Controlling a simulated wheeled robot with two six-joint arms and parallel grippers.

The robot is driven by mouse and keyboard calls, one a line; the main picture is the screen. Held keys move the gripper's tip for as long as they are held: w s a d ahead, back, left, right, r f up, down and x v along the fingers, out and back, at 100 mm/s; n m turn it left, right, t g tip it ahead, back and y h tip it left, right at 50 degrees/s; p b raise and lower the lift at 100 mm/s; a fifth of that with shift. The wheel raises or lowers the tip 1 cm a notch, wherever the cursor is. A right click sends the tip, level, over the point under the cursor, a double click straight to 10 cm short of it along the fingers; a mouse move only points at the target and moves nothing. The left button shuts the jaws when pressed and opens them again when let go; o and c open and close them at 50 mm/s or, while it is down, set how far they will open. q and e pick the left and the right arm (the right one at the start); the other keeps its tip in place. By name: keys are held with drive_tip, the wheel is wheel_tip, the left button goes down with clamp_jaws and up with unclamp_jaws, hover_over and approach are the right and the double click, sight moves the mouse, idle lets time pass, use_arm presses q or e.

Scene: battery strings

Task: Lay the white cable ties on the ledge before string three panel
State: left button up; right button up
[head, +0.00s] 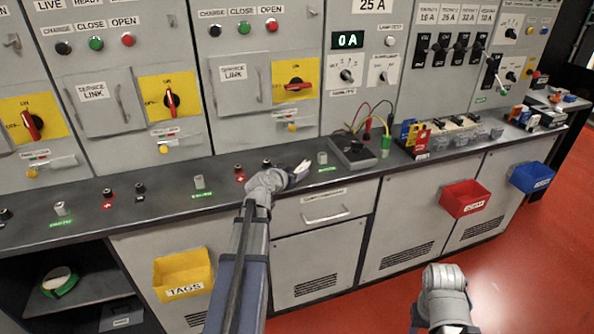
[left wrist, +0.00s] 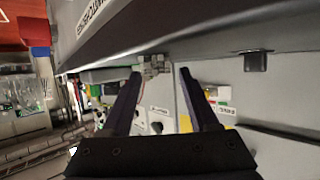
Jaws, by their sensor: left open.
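My left gripper (head: 299,172) is open, low over the ledge (head: 225,172) before the third panel from the left, which has a yellow switch plate (head: 294,74). A small whitish thing shows at its fingertips in the head view; I cannot tell whether it is the white cable ties or part of the gripper. In the left wrist view the two dark fingers (left wrist: 160,72) are apart, with a small pale grey thing (left wrist: 153,65) near their tips. I cannot make out what it is or whether it touches them.
Terminals and a grey post (head: 322,158) stand on the ledge near my left gripper. A dark box with wires (head: 353,152) is to the right. Yellow (head: 183,275), red (head: 464,199) and blue (head: 532,177) bins hang on the cabinet fronts. The red floor is clear at right.

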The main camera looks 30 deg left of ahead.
use_arm(q)
drive_tip(key=p+v, duration=0.3)
drive_tip(key=v, duration=0.8)
drive_tip(key=shift+p, duration=0.3)
drive_tip(key=s+d+f+m+g+h, duration=0.15)
drive_tip(key=d+f+g, duration=0.3)
drive_tip(key=d, duration=0.85)
drive_tip(key=s+d+f+m+g+h, duration=0.1)
drive_tip(key=d+f+m+g+h, duration=0.3)
drive_tip(key=d, duration=0.9)
drive_tip(key=s+d+f+g+y, duration=0.2)
drive_tip(key=s+d+y, duration=0.1)
drive_tip(key=s+d, duration=0.2)
drive_tip(key=s+d+f+g+y, duration=0.3)
drive_tip(key=s+d, duration=0.3)
drive_tip(key=s, duration=0.2)
drive_tip(key=shift+s+n, duration=0.2)
drive_tip(key=shift+n, duration=0.25)
drive_tip(key=shift+d, duration=0.1)
